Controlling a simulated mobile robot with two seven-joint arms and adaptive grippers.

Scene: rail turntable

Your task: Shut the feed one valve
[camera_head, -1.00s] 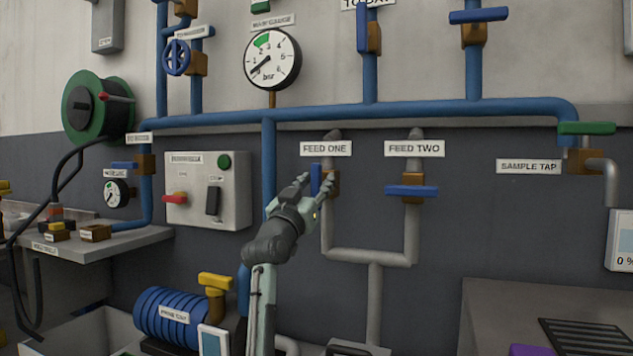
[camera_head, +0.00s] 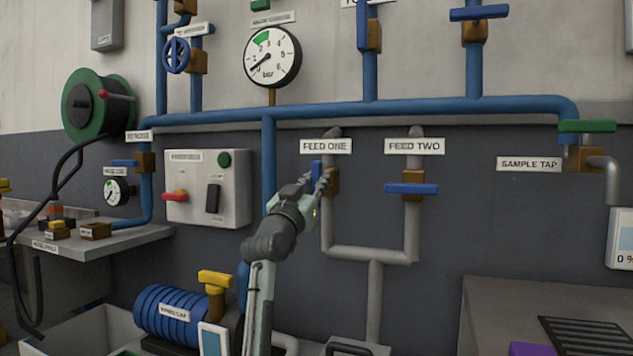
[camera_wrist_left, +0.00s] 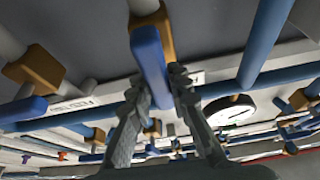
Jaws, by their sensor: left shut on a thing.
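The feed one valve has a brass body (camera_head: 333,182) and a blue lever (camera_head: 316,171) that stands upright, in line with its grey pipe, under the FEED ONE label (camera_head: 326,146). My left gripper (camera_head: 316,184) is at this lever, with its fingers closed on the lever's two sides and partly hiding its lower part. In the left wrist view the blue lever (camera_wrist_left: 149,55) runs between the two fingers (camera_wrist_left: 157,85), and the brass body (camera_wrist_left: 158,28) sits behind it. My right gripper is not in view.
The feed two valve's blue lever (camera_head: 411,189) lies level, across its pipe, to the right. A grey switch box (camera_head: 235,190) is left of my arm. A blue pump (camera_head: 172,312) with a yellow lever (camera_head: 215,279) stands low at the left.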

